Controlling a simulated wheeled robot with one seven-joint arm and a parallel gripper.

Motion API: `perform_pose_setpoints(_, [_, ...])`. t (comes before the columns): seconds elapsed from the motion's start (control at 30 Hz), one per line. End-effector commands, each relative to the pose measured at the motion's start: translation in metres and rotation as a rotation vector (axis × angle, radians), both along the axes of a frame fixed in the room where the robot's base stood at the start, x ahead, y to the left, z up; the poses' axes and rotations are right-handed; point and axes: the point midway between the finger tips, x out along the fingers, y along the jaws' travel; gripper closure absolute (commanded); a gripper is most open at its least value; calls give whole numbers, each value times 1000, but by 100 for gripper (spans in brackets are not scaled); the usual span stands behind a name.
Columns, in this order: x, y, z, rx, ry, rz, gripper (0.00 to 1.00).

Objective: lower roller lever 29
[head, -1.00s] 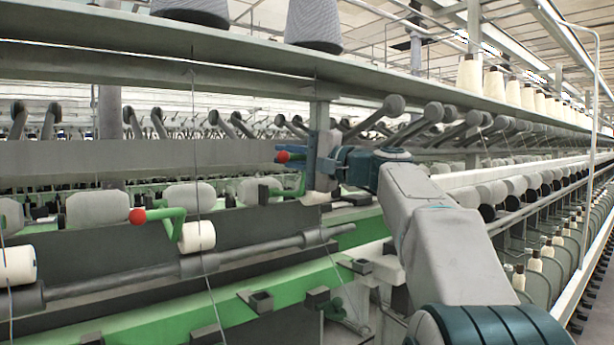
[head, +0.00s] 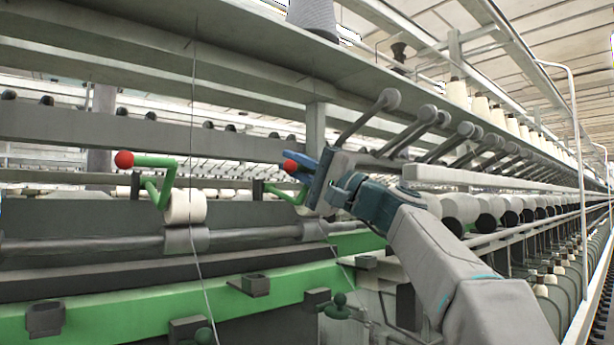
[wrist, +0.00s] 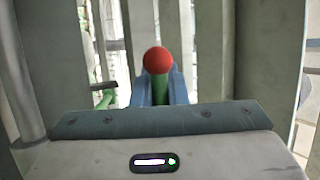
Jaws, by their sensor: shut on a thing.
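A green roller lever with a red ball knob (head: 290,165) stands left of my wrist in the head view. My gripper (head: 303,172) is shut on this lever at its knob end. In the wrist view the red knob (wrist: 158,60) sticks up between the two blue fingers (wrist: 160,90), with a bit of green stem below it. The lever's green lower arm (head: 285,194) shows below my gripper; its roller end is mostly hidden. No number shows on the lever.
A second green lever with a red knob (head: 124,159) stands to the left, beside a cream roller (head: 198,206). A grey rod (head: 100,244) and green rail (head: 110,300) run below. Grey support arms (head: 410,130) and a shelf edge lie close above my arm.

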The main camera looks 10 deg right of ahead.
Motion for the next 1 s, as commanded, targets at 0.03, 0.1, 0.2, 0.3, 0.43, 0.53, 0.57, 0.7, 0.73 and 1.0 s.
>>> perform_pose_setpoints(0.03, [-1,0,-5,0,-1,1,100])
perform_pose_setpoints(0.1, [-1,0,-7,0,-1,1,100])
perform_pose_setpoints(0.2, [-2,-1,-9,0,-1,1,100])
perform_pose_setpoints(0.3, [-2,-2,-10,1,-1,0,100])
perform_pose_setpoints(0.43, [-3,-3,-11,0,-1,0,100])
perform_pose_setpoints(0.53, [-2,-3,-11,0,-1,-1,100])
perform_pose_setpoints(0.57, [-2,-3,-11,-1,0,-1,100])
perform_pose_setpoints(0.7, [-2,-3,-12,-2,1,-2,100])
perform_pose_setpoints(0.73, [-2,-3,-12,-2,1,-2,100])
perform_pose_setpoints(1.0, [-2,-3,-12,-1,1,-1,65])
